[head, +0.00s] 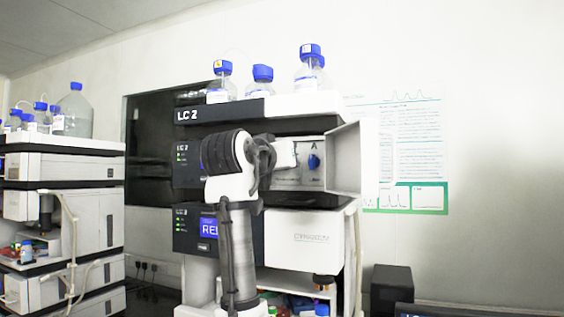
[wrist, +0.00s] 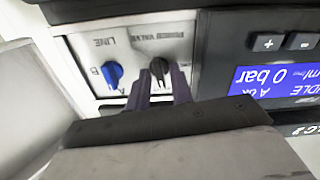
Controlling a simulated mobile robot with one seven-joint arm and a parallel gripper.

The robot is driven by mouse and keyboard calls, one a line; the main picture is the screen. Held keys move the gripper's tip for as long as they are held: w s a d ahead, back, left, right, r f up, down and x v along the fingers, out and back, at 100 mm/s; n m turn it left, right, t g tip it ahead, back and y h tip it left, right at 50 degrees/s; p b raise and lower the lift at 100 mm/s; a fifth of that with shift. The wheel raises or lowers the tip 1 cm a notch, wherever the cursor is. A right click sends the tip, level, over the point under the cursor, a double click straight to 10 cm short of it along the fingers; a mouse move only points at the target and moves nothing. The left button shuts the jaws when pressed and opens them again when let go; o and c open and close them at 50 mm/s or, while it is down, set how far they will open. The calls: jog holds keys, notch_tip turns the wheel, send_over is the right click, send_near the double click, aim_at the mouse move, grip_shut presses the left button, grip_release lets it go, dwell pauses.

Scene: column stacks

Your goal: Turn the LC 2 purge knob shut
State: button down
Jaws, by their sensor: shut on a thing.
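The LC 2 stack (head: 220,112) stands in the middle of the head view, with its pump module's front door open to the right. In the wrist view, which is upside down, the dark purge valve knob (wrist: 160,66) sits on a pale panel. My gripper (wrist: 163,80) is shut on this knob, one finger on each side. Its pointer direction is hard to make out between the fingers. In the head view my arm hides the purge knob and the fingertips.
A blue line-selector knob (wrist: 113,75) marked A and B is close beside the purge knob; it also shows in the head view (head: 313,162). The open door (head: 347,158) stands to the right. A blue display (wrist: 275,80) reads 0 bar. Blue-capped bottles (head: 310,72) stand on top.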

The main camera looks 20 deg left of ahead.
jog(key=shift+m, duration=0.9)
jog(key=c, duration=1.5)
grip_release()
jog(key=shift+c, duration=0.2)
jog(key=shift+s, duration=0.15)
jog(key=s+b, duration=0.5)
jog(key=s, duration=0.8)
jog(key=shift+s+a+b, duration=0.25)
jog(key=shift+s+b, duration=0.1)
